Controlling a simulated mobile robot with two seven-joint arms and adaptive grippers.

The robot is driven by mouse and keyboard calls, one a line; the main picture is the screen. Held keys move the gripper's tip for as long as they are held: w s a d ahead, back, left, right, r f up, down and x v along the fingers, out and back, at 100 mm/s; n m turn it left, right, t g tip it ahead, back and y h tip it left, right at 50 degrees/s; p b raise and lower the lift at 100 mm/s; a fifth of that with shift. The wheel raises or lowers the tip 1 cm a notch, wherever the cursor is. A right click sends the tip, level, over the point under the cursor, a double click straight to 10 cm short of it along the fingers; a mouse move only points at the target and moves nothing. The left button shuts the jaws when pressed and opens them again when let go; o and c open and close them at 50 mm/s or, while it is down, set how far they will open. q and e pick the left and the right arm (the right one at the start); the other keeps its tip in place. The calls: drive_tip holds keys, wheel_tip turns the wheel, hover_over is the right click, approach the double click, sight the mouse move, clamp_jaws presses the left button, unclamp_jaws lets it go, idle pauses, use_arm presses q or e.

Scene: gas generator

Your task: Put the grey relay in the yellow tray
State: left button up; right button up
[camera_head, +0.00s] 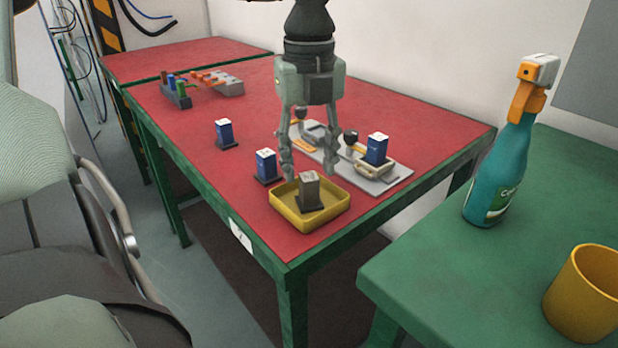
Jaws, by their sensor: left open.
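The grey relay (309,191) stands upright on its dark base inside the yellow tray (335,214), which lies near the front corner of the red table. My left gripper (309,172) points down over the tray with its fingers spread wide, one on each side above the relay. It is open, and I see no clear contact between the fingers and the relay. My right gripper is not in view.
Blue relays (266,165) and (224,133) stand left of the tray. Another blue relay (377,149) sits on a grey board (383,184) behind it. A green table (430,265) at right holds a teal bottle (497,175) and a yellow cup (583,295).

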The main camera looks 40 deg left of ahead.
sight(309, 176)
use_arm(q)
wheel_tip(309, 176, up, 7)
drive_tip(key=shift+f, duration=0.15)
drive_tip(key=shift+r, duration=0.6)
drive_tip(key=shift+o, duration=0.4)
